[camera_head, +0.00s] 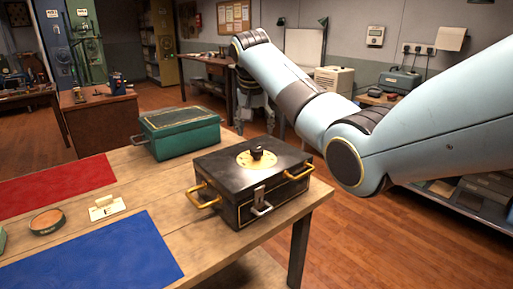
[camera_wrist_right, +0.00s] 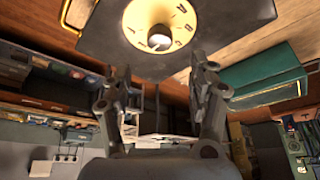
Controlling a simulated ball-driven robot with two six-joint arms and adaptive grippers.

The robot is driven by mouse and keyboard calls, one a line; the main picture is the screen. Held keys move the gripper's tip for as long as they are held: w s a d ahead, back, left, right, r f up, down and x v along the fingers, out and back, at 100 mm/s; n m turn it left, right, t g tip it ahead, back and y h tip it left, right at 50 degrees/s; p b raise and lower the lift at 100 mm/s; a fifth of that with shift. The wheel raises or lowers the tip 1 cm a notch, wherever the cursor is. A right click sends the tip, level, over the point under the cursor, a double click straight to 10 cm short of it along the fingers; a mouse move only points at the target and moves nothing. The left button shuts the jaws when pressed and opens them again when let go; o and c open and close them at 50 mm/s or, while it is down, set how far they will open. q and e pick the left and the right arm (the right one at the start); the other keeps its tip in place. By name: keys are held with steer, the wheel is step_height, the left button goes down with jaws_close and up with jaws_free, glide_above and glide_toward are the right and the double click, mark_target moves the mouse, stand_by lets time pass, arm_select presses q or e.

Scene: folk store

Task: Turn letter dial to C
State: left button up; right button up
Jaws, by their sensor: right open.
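A black metal box (camera_head: 222,178) with brass handles and a front latch stands closed on the wooden table (camera_head: 160,200). On its lid is a round cream letter dial (camera_head: 244,161) with a dark knob (camera_head: 257,153) at the centre. In the right wrist view the dial (camera_wrist_right: 182,22) shows at the top with letters around its rim, too small to read surely. Its knob (camera_wrist_right: 158,40) shows there too. My right gripper (camera_wrist_right: 160,72) is open and empty, its fingers apart and not touching the knob. In the head view I cannot make out its fingers clearly. My left gripper is not in view.
A teal box (camera_head: 180,132) stands behind and left of the black box. A red cloth (camera_head: 50,185), a blue cloth (camera_head: 100,255), a small lettered card stand (camera_head: 107,208) and a round tin (camera_head: 47,222) lie at the left. The table's right edge is close to the black box.

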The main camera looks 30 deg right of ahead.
mark_target(257, 149)
steer(key=b+x, duration=0.1)
steer(key=x, duration=0.8)
steer(key=shift+d+f, duration=0.1)
steer(key=c, duration=1.1)
